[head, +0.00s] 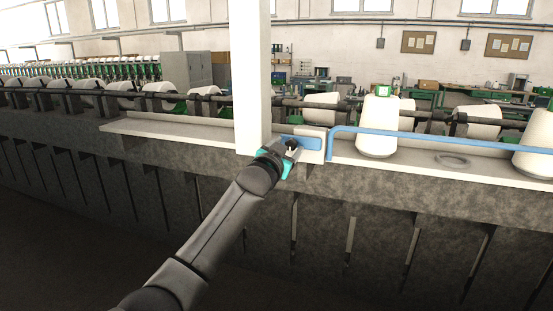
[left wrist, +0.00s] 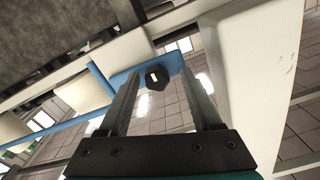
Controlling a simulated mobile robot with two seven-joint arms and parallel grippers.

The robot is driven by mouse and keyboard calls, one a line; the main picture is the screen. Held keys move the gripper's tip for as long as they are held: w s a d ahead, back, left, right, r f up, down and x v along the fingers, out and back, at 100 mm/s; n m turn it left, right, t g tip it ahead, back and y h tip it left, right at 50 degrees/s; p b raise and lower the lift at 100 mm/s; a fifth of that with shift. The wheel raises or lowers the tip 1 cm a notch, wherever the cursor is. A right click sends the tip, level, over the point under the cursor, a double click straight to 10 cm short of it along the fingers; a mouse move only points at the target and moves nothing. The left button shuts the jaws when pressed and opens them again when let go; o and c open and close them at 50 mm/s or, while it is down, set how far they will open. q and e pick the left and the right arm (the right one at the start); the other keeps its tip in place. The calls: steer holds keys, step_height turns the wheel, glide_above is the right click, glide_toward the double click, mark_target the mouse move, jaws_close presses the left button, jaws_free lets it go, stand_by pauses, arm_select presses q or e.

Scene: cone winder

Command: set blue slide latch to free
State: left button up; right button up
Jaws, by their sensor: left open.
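The blue slide latch (head: 313,143) sits on a pale plate beside the white post, at the left end of the blue rail. Its black knob (head: 292,144) stands out at the latch's left part. In the left wrist view the blue latch plate (left wrist: 172,62) lies behind the dark knob (left wrist: 156,80). My left gripper (head: 287,153) is at the latch. In the wrist view its two fingers are spread, with the knob showing between their tips; I cannot tell whether they touch it. My right gripper is not in view.
The white post (head: 252,75) rises close to the left of the latch. The blue rail (head: 440,139) runs right along the pale shelf (head: 440,176), where white yarn cones (head: 378,127) stand. A ring (head: 452,160) lies on the shelf. The left shelf stretch (head: 170,133) is clear.

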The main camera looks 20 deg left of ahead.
arm_select(q)
steer(key=s+b, duration=0.2)
steer(key=s, duration=1.3)
steer(key=shift+a, duration=0.25)
step_height(320, 180, down, 16)
steer(key=w+a+g+b, duration=0.1)
steer(key=w+g+b, duration=0.1)
steer(key=g+b, duration=0.1)
steer(key=s+a+f+g+b, duration=0.15)
steer(key=s+f, duration=0.25)
steer(key=f, duration=0.8)
steer(key=s+d+f+n+g+y+b, duration=0.1)
steer(key=s+f+g+b, duration=0.15)
steer(key=f, duration=1.05)
steer(key=s+a+f+g+b, duration=0.15)
steer(key=s+f, duration=0.25)
steer(key=f, duration=0.8)
steer(key=s+d+f+g+b, duration=0.2)
steer(key=s+f+g+b, duration=0.35)
steer(key=s+f, duration=1.65)
steer(key=s+d+f+g+b, duration=0.1)
steer(key=s+f, duration=0.4)
steer(key=s, duration=0.6)
steer(key=s+d+f+g+b, duration=0.1)
steer(key=s+f+g+b, duration=0.1)
steer(key=s+f, duration=0.4)
steer(key=s, duration=0.5)
steer(key=shift+d+n, duration=0.15)
steer(key=shift+n, duration=0.15)
